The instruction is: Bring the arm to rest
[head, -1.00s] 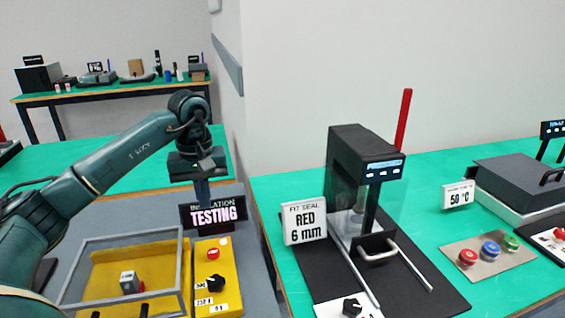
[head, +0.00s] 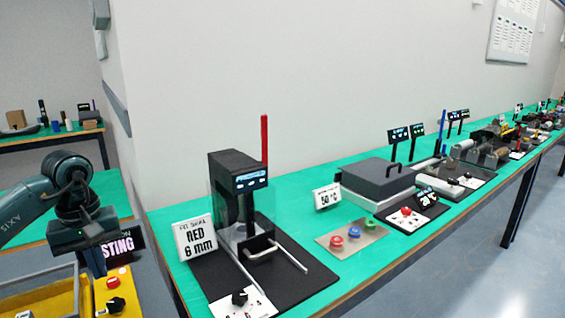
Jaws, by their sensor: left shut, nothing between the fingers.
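My left arm (head: 20,212) comes in from the left edge. Its gripper (head: 94,264) points down at the lower left, with its fingers together and nothing seen between them. I cannot tell how far the fingers are from the sign. My right gripper is not in view.
The yellow testing tray (head: 45,301) is cut off at the lower left. Open floor (head: 490,270) lies at the right.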

